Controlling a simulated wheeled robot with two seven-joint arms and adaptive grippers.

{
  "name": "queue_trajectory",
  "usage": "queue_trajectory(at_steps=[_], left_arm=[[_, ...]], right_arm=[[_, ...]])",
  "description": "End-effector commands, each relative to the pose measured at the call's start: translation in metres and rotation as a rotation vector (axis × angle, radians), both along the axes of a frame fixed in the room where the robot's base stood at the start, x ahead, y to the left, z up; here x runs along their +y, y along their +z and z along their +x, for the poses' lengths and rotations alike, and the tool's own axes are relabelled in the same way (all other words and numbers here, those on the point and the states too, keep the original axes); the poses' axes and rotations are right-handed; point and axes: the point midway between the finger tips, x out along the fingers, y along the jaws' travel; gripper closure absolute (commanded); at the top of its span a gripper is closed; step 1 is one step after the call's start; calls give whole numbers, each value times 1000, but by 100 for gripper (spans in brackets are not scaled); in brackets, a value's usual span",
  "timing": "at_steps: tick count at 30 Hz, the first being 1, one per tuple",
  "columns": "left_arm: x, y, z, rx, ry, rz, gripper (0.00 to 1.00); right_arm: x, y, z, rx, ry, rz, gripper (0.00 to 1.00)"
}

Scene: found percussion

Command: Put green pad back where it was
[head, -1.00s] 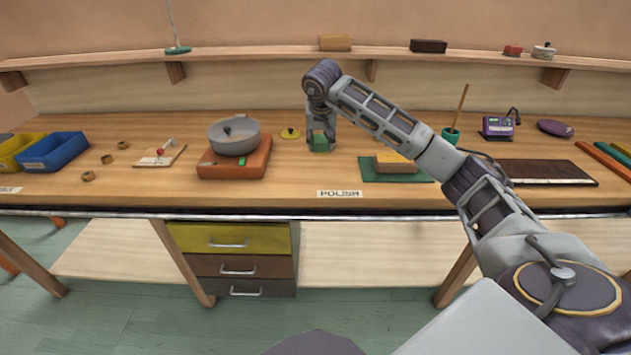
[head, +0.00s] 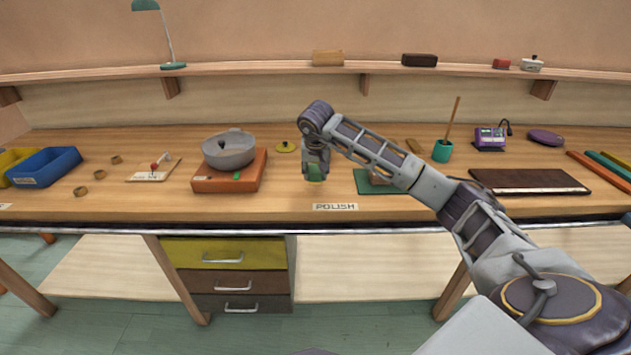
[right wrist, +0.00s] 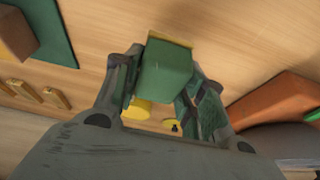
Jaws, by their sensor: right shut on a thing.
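My right gripper (head: 315,174) is shut on the green pad (head: 317,172), just behind the POLISH label (head: 335,206). In the right wrist view the pad (right wrist: 165,70) is a green block with a yellowish edge, between the fingers of the right gripper (right wrist: 160,85). I cannot tell whether the pad touches the bench. A dark green mat (head: 364,182) lies to the right, partly hidden by my right arm. My left gripper is not in view.
An orange base (head: 215,184) with a grey pan (head: 230,152) stands to the left. A yellow disc (head: 286,148) lies behind, near the gripper. A teal cup (head: 442,152) with a stick and a dark brown board (head: 530,180) are to the right.

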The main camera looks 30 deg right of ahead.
Motion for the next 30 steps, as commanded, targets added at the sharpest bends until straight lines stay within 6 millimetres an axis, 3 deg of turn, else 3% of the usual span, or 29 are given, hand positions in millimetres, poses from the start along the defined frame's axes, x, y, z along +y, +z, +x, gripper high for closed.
queue_trajectory(at_steps=[12, 24, 30], left_arm=[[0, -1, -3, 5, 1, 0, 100], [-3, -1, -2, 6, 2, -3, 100], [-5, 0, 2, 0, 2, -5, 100]], right_arm=[[0, -3, 0, 0, 0, 0, 79], [0, -35, 0, 0, 0, 0, 79], [0, -39, 0, 0, 0, -1, 79]])
